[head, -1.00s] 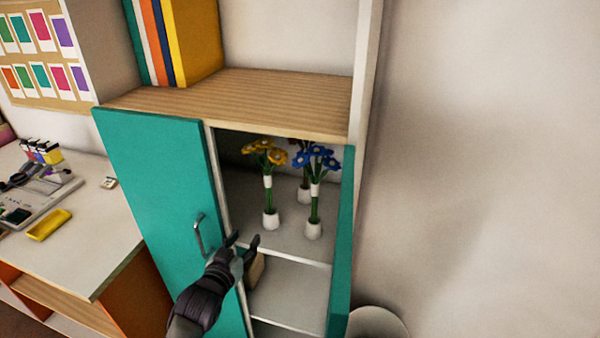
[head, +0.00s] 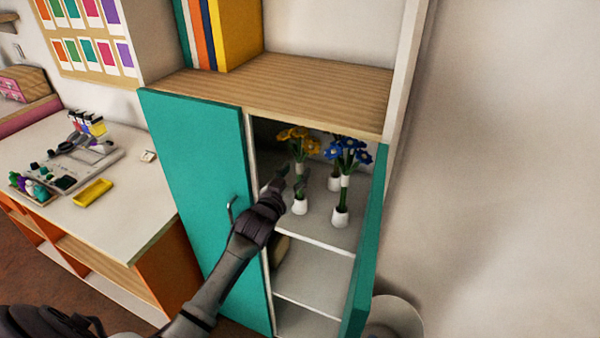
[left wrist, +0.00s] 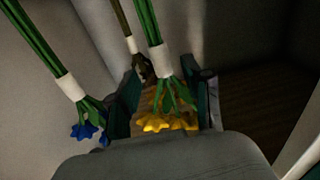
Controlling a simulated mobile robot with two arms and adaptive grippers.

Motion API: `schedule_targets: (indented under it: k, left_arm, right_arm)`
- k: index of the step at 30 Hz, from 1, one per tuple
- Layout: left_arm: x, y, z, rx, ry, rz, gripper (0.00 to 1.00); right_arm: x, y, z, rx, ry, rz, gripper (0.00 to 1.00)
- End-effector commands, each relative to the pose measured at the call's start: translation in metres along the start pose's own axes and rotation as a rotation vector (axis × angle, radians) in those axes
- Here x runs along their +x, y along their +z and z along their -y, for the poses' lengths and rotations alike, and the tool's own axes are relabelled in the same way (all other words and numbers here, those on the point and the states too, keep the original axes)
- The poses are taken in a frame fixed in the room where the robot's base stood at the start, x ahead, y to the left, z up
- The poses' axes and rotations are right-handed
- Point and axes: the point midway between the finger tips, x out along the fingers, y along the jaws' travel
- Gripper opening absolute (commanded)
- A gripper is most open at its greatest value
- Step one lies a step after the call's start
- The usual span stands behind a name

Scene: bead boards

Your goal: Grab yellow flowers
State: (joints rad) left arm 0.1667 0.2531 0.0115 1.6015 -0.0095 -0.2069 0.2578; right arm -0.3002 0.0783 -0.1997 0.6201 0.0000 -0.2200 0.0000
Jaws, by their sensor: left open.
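The yellow flowers (head: 293,135) stand upright in a small white pot on the cabinet's upper inside shelf, with a white band around the green stems. My left gripper (head: 292,177) is open at the cabinet opening, in front of the stems. In the left wrist view the picture is upside down. The yellow blooms (left wrist: 165,122) and their stems show between the two spread fingers (left wrist: 165,102), with no finger visibly closed on them. Part of the stems is hidden behind the gripper in the head view. My right gripper is not in view.
Blue flowers (head: 348,150) stand just right of the yellow ones, close to the gripper; another potted stem (head: 333,178) is behind. The left teal door (head: 195,180) is closed, the right door (head: 368,250) open. A desk (head: 110,215) stands left.

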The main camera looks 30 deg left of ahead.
Motion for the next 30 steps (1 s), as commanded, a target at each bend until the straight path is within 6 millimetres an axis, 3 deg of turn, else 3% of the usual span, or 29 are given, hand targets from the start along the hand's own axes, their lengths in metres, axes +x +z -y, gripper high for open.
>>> schedule_targets:
  k: [4,9,18,27,30]
  left_arm:
    - [0.022,-0.008,0.004,0.001,-0.002,-0.001,0.5]
    - [0.038,-0.004,0.003,0.001,-0.001,0.0,0.5]
    - [0.042,-0.003,0.003,0.001,0.0,-0.001,0.5]
    - [0.041,-0.003,0.003,0.001,0.0,-0.001,0.0]
    - [0.041,-0.003,0.003,0.001,0.0,-0.001,0.0]
  right_arm:
    - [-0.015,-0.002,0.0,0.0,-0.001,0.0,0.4]
    - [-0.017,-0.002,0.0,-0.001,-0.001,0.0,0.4]
    - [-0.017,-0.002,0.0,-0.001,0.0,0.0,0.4]
    - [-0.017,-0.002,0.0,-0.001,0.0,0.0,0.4]
    - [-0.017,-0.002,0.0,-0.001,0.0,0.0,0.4]
